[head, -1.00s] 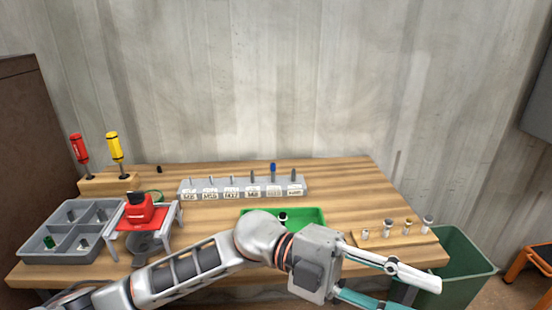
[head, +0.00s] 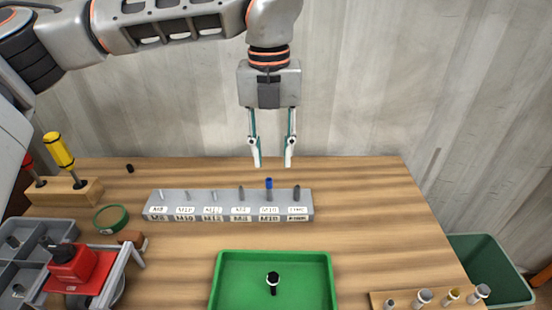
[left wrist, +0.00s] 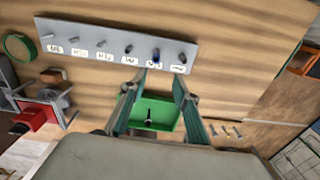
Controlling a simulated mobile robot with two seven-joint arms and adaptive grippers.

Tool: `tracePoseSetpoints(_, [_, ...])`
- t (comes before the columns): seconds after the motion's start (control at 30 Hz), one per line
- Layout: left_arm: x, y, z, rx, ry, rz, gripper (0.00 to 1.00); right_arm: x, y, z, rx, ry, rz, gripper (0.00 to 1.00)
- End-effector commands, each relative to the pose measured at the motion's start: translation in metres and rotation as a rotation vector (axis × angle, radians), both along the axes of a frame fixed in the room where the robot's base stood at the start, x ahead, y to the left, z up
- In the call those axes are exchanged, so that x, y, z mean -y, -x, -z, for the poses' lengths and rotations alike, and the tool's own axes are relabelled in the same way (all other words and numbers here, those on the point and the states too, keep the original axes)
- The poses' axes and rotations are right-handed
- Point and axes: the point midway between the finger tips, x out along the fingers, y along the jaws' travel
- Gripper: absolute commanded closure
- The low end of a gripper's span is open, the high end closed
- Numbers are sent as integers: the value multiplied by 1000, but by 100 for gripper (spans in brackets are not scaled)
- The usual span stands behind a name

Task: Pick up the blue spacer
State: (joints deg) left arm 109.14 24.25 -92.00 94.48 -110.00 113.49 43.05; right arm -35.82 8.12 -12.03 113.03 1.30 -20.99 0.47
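The blue spacer (head: 269,183) is a small blue cylinder standing upright at the top of one post in the grey labelled rack (head: 165,198), second from the right. In the left wrist view the blue spacer (left wrist: 156,55) shows just beyond the fingertips. My left gripper (head: 271,165) points down with its fingers apart and nothing between them. In the head view its tips show just above the spacer, one to each side; I cannot tell the exact height gap. My right gripper is in neither view.
A green tray (head: 228,285) with a black-and-white part (head: 273,282) lies in front of the rack. At left are a red device (head: 72,268), a grey divided bin (head: 40,232) and a yellow screwdriver (head: 58,150). A wooden strip (head: 440,303) with several fittings is at right.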

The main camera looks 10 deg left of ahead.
Motion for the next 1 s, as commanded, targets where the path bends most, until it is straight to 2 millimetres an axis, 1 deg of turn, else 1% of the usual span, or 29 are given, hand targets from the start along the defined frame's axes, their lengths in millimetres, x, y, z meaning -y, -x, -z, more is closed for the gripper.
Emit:
tracePoseSetpoints(0.07, [-7,-3,-5,13,-21,-23,70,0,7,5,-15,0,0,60])
tracePoseSetpoints(0.13, [-9,-4,-2,17,-28,-31,70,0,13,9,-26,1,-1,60])
tracePoseSetpoints(0.33, [-9,-4,18,15,-27,-29,70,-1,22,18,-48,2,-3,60])
tracePoseSetpoints(0.47, [-10,-5,31,15,-27,-30,70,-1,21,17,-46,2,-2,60])
tracePoseSetpoints(0.6, [-11,-5,53,13,-26,-28,70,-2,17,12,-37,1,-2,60])
tracePoseSetpoints(0.7, [-10,-6,64,15,-25,-28,70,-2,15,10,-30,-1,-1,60])
tracePoseSetpoints(0.8, [-10,-5,71,15,-25,-28,70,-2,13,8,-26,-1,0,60])
tracePoseSetpoints(1.0, [-10,-6,71,17,-25,-28,70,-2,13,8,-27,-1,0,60])
